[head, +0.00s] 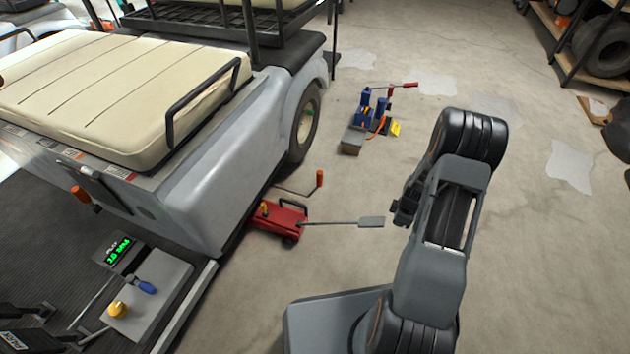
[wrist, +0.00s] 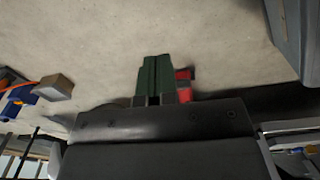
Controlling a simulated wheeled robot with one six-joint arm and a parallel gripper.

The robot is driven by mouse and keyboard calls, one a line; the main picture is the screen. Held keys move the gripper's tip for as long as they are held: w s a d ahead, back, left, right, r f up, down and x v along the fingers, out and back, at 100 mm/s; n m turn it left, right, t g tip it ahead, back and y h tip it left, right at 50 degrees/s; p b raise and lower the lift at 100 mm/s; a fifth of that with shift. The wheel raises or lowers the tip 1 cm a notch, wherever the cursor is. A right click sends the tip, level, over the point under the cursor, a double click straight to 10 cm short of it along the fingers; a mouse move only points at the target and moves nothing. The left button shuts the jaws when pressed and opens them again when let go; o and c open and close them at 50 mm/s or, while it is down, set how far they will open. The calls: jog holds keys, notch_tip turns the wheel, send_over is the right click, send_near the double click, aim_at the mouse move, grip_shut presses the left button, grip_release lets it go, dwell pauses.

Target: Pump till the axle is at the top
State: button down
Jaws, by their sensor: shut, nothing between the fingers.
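A red floor jack (head: 280,217) sits on the concrete beside the grey cart (head: 215,165), close to its lower side. A thin bar runs right from the jack to a flat grey pedal (head: 371,222). A thinner rod with an orange grip (head: 320,178) rises behind it. Red parts of the jack (wrist: 184,75) show in the wrist view beside my fingers. My gripper (head: 402,212) is shut and empty, just right of the pedal; I cannot tell whether they touch. Its dark green fingers (wrist: 154,72) lie together in the wrist view. The axle is hidden by the cart body.
A blue jack-like tool (head: 369,110) with a red handle and a grey block (head: 352,141) stands behind. A grey box with a yellow knob (head: 118,308) and a green-lit display (head: 120,252) is at lower left. A tyre shelf (head: 572,50) is far right.

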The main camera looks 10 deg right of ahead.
jog(key=s+a+r+m+t, duration=0.1)
jog(key=a+r+m, duration=0.1)
jog(key=a+r, duration=0.45)
jog(key=s+a+r+m, duration=0.1)
jog(key=a+r+m, duration=0.2)
jog(key=r, duration=0.6)
jog(key=s+a+r+m+t, duration=0.1)
jog(key=a+r+m, duration=0.1)
jog(key=a+r, duration=0.45)
jog(key=s+a+r+m, duration=0.3)
jog(key=s+r+m, duration=0.1)
jog(key=s+r, duration=0.3)
jog(key=shift+s+r, duration=0.15)
jog(key=shift+s, duration=0.35)
jog(key=shift+m, duration=0.3)
